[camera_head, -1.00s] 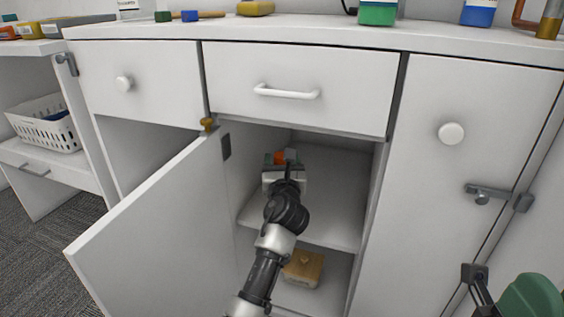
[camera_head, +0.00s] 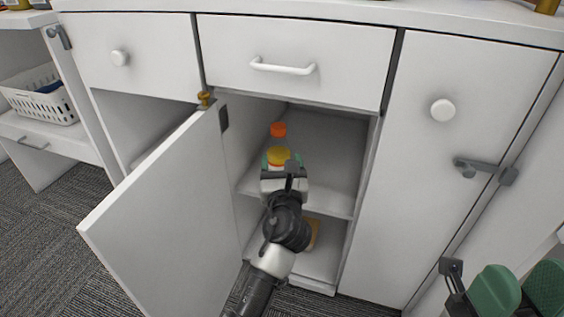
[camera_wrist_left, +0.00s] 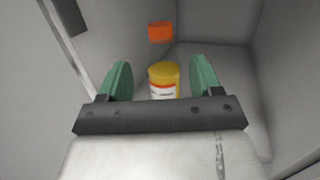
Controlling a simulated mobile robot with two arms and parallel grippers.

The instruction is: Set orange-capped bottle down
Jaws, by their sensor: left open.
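The orange-capped bottle (camera_head: 279,130) stands upright on the upper shelf inside the open cabinet, toward the back. Its cap also shows in the left wrist view (camera_wrist_left: 160,32); its pale body is hard to make out. A yellow-capped bottle (camera_head: 279,154) is nearer; in the left wrist view this bottle (camera_wrist_left: 163,80) appears between my green fingertips. My left gripper (camera_wrist_left: 160,78) is open, in front of the orange-capped bottle and apart from it. I cannot tell whether its fingers reach around the yellow-capped bottle. My right gripper (camera_head: 520,285) is at the lower right, its fingers apart, empty.
The open cabinet door (camera_head: 165,215) stands left of my left arm. A drawer (camera_head: 300,62) is above the opening, and a closed door (camera_head: 455,170) is to its right. A wooden object (camera_head: 313,235) lies on the lower shelf, partly hidden. The upper shelf (camera_head: 335,185) is clear at right.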

